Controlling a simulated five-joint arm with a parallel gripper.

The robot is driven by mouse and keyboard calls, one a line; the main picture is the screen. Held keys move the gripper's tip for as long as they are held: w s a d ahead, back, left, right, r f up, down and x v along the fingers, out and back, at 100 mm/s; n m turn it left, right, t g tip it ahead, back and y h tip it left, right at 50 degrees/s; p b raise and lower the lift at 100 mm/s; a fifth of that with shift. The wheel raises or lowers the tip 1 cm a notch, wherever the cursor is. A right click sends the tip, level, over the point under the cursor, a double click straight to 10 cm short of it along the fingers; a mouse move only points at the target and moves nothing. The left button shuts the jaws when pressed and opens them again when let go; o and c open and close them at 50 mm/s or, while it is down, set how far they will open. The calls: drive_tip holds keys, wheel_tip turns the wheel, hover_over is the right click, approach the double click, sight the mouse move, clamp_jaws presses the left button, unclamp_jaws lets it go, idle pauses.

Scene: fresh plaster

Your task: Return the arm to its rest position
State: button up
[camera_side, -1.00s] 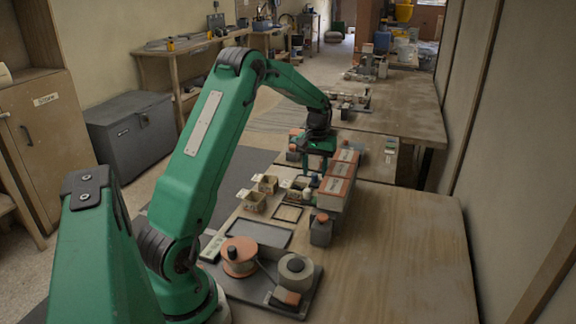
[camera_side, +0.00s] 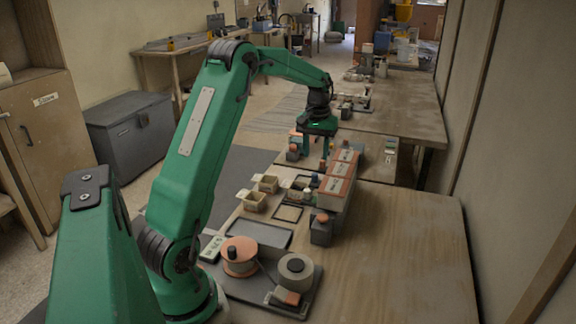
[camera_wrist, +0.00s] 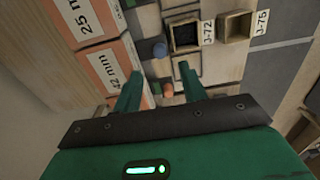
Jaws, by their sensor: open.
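My green arm reaches out over the far end of the near workbench in the side view. My gripper (camera_side: 315,158) is raised above the bench, pointing down, beside a row of orange-and-white boxes (camera_side: 341,172). In the wrist view my gripper (camera_wrist: 160,80) has its two green fingers spread apart with nothing held between them. A small blue round-topped piece (camera_wrist: 160,49) and a small orange piece (camera_wrist: 168,90) show on the bench beyond and between the fingers.
Two small open bins (camera_side: 254,200) stand left of the boxes. A black tray (camera_side: 262,232), an orange spool (camera_side: 240,256) and a grey spool (camera_side: 296,272) lie nearer the base. The bench's right side (camera_side: 415,240) is bare. A wall runs along the right.

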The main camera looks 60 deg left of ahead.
idle(0.3)
drive_tip(key=s+d+r+m+t, duration=0.1)
drive_tip(key=s+d+r+m, duration=0.15)
drive_tip(key=d+r, duration=0.65)
drive_tip(key=s+d+m+t, duration=0.4)
drive_tip(key=s+d+m, duration=0.2)
drive_tip(key=s+d, duration=1.2)
drive_tip(key=shift+s+d+r+t, duration=0.2)
drive_tip(key=shift+s+t, duration=0.1)
drive_tip(key=shift+s, duration=0.7)
drive_tip(key=shift+m, duration=0.25)
